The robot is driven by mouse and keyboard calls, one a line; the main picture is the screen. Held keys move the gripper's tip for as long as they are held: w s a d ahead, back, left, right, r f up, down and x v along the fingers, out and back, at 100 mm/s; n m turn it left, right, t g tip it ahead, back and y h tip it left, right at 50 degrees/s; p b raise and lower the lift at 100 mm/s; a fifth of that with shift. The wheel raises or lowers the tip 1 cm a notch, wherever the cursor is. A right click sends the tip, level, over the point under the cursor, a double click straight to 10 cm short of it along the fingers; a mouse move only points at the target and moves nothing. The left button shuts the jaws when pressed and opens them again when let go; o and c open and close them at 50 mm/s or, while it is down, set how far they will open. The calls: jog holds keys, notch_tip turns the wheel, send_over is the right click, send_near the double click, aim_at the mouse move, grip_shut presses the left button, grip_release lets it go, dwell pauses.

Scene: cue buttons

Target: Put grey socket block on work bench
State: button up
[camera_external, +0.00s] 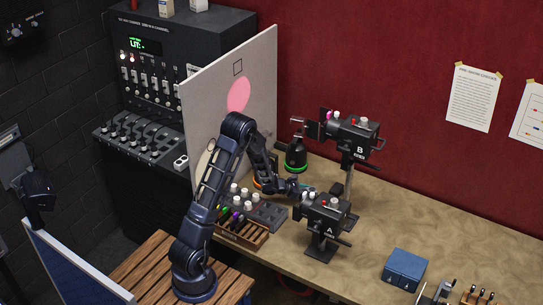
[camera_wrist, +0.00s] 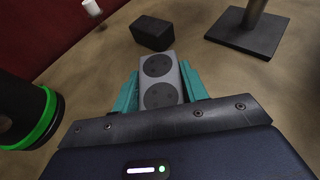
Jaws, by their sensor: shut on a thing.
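The grey socket block (camera_wrist: 159,68), with two round dark sockets, sits between the teal fingers of my gripper (camera_wrist: 160,88) in the wrist view. My gripper is shut on it. In the external view my gripper (camera_external: 305,189) is low over the work bench (camera_external: 390,220), behind the device marked A. The block is not clearly visible there. I cannot tell whether the block touches the bench top.
A dark box (camera_wrist: 153,33) lies just beyond the block. A stand's square base (camera_wrist: 246,32) is at upper right, and a dark round thing with a green ring (camera_wrist: 48,112) is at left. A blue box (camera_external: 404,269) stands on the bench's right side.

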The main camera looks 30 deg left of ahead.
jog(key=shift+f, duration=1.25)
jog(key=shift+f, duration=0.15)
jog(key=o, duration=1)
jog(key=shift+o, duration=0.2)
